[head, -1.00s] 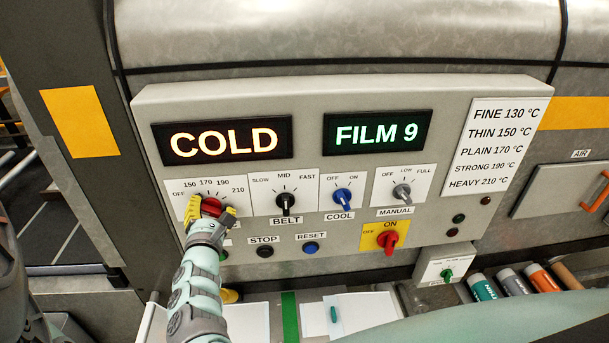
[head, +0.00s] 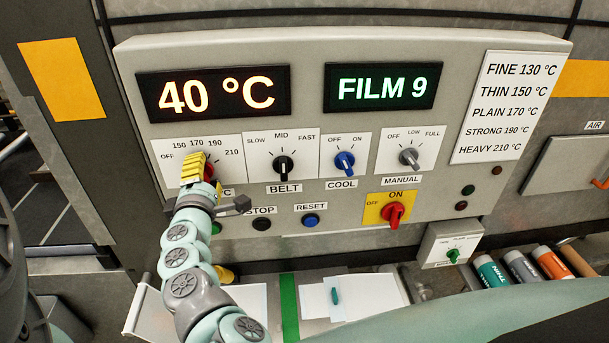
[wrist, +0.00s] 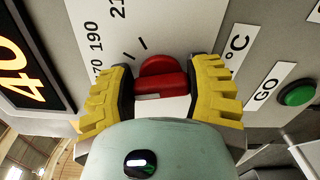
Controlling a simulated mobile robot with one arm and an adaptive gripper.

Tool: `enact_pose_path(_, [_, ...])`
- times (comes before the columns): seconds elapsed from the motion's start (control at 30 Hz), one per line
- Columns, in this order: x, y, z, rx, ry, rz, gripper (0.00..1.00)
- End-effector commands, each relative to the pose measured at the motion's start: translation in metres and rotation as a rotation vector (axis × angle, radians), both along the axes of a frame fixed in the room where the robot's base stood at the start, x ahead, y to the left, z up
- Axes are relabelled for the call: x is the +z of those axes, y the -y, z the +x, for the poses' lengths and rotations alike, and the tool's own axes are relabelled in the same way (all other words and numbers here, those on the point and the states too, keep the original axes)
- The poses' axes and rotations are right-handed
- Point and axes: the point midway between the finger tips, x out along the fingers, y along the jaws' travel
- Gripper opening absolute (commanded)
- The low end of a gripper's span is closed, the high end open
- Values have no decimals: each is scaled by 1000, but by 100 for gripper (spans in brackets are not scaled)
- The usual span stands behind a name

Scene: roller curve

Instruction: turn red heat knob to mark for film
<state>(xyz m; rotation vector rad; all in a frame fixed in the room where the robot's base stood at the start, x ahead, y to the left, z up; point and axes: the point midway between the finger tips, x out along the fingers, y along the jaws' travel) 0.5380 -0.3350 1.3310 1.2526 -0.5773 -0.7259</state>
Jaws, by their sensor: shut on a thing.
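The red heat knob (wrist: 162,72) sits between the yellow fingers of my gripper (wrist: 160,88) in the wrist view, and they are shut on it. In the head view only a bit of red (head: 208,173) shows beside my gripper (head: 195,168). The heat scale (head: 205,142) runs OFF, 150, 170, 190, 210. I cannot tell which mark the knob points at. The heat display (head: 217,92) reads 40 °C in orange. The film display (head: 381,88) reads FILM 9 in green. The film list (head: 505,108) gives FINE 130, THIN 150, PLAIN 170, STRONG 190, HEAVY 210 °C.
Right of the heat knob are the black belt knob (head: 283,165), blue cool knob (head: 345,162) and grey manual knob (head: 409,157). Below are the black stop button (head: 262,224), blue reset button (head: 311,220) and red ON switch (head: 393,213). A green GO button (wrist: 297,93) is close by.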

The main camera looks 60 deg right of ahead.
Motion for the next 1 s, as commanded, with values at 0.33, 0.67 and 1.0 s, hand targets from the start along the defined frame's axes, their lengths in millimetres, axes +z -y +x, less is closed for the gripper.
enact_pose_path(0.33, [-3,0,0,3,139,121,18])
enact_pose_path(0.67, [-2,0,0,1,173,151,18])
enact_pose_path(1.0, [-2,0,0,1,173,151,59])
